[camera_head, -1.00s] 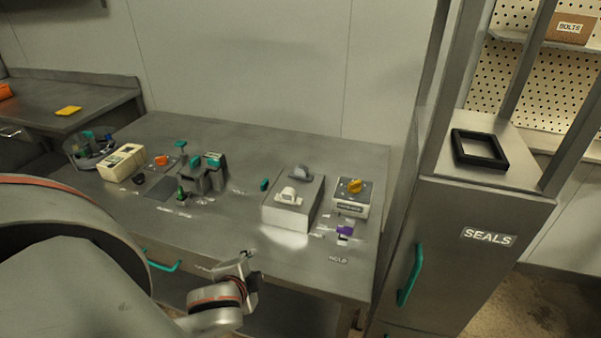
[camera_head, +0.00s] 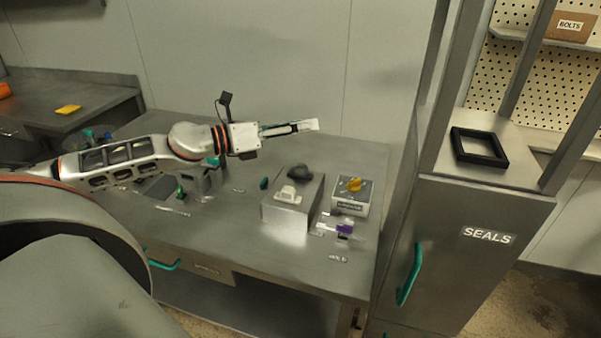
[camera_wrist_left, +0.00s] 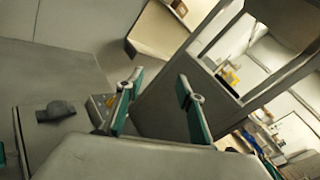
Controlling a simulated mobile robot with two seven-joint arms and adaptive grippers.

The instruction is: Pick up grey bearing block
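The grey bearing block (camera_head: 300,172) is a small dark grey piece with a rounded top. It sits on the back part of a grey box-shaped stand (camera_head: 286,217) on the metal table, behind a whitish block (camera_head: 288,195) of similar shape. The bearing block also shows at the left of the left wrist view (camera_wrist_left: 55,111). My left gripper (camera_head: 308,126) is in the air above and behind the stand, pointing right and apart from the block. Its fingers are spread with nothing between them in the left wrist view (camera_wrist_left: 160,92). My right gripper is not in view.
A box with an orange knob (camera_head: 354,184) stands right of the stand, with a purple piece (camera_head: 344,229) in front. A green piece (camera_head: 264,183) lies left of the stand. A tall SEALS cabinet (camera_head: 480,220) bounds the right. The table's front right is mostly clear.

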